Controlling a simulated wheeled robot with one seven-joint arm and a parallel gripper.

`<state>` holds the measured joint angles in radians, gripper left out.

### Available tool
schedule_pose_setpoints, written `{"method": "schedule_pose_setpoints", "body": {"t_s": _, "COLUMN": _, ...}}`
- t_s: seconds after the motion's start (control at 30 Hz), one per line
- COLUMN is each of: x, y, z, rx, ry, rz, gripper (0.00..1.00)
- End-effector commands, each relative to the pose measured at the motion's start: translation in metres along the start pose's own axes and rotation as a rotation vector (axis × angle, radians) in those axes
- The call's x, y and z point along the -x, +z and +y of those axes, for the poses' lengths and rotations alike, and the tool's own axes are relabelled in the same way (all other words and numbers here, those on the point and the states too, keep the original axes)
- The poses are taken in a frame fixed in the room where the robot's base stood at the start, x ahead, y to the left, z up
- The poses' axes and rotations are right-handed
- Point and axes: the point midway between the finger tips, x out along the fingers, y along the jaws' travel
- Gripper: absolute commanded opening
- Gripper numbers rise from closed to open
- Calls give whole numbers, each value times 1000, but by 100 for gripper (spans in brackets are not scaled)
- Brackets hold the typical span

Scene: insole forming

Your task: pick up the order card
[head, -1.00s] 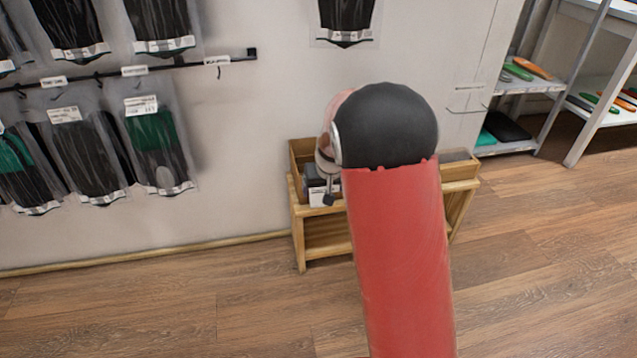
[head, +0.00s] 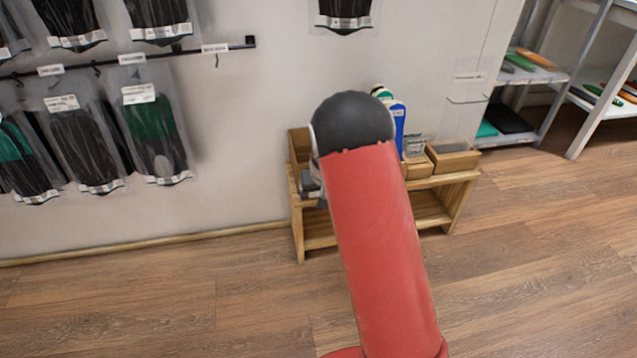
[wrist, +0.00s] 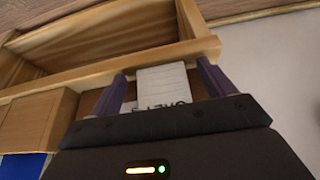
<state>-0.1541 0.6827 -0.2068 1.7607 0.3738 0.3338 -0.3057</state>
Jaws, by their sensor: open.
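The order card (wrist: 165,82) shows in the wrist view as a white piece with dark, upside-down lettering, partly hidden by my gripper's body. My gripper (wrist: 162,70) is open, its two purple fingers on either side of the card. A small gap shows between the card and the right finger; whether the left finger touches it I cannot tell. In the head view my red and black arm hides the card, and only a bit of my gripper (head: 312,198) shows at the left end of the wooden stand.
The low wooden stand (head: 431,211) stands against the wall. It bears small boxes (head: 452,158) and a blue item (head: 399,125). In the wrist view a box (wrist: 35,120) lies left of my gripper. Packaged insoles (head: 155,135) hang on the left wall. The wood floor is clear.

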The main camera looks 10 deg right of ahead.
Motion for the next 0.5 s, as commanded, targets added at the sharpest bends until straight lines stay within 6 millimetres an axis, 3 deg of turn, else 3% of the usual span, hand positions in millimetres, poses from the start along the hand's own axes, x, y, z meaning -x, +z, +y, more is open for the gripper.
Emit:
{"method": "schedule_pose_setpoints", "body": {"t_s": 0.4, "x": -3, "y": 2, "z": 0, "rx": 0, "ry": -1, "rz": 0, "gripper": 82}}
{"method": "schedule_pose_setpoints", "body": {"t_s": 0.5, "x": -2, "y": 1, "z": 0, "rx": 0, "ry": -1, "rz": 0, "gripper": 70}}
